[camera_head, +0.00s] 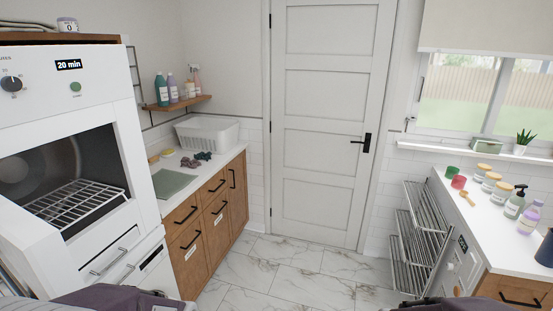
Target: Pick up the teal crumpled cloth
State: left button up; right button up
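Two small dark crumpled cloths lie side by side on the left counter, in front of the white basket. The right one looks dark teal-grey (204,156); the left one (190,162) looks more grey-purple. They are small in the picture, so their colours are hard to tell apart. A flat pale green cloth or mat (174,183) lies nearer on the same counter. Neither of my grippers is in view, and nothing is touching the cloths.
The white basket (207,134) stands behind the cloths, with a yellow item (168,152) to its left. A white oven (68,170) with its door open borders the counter on the left. The marble floor (290,275) is clear. A metal rack (418,240) stands at right.

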aim_at(202, 154)
jog(key=i+u, duration=0.15)
jog(key=i, duration=0.4)
jog(key=i+l+u, duration=0.1)
jog(key=i, duration=0.4)
jog(key=i+l+u, duration=0.15)
jog(key=i, duration=0.4)
jog(key=i+l+u, duration=0.1)
jog(key=i+l, duration=0.15)
jog(key=i, duration=0.25)
jog(key=i+j+u, duration=0.2)
jog(key=i+u, duration=0.3)
jog(key=i, duration=0.25)
jog(key=i+l+u, duration=0.1)
jog(key=i+u, duration=0.4)
jog(key=i, duration=0.25)
jog(key=z, duration=0.1)
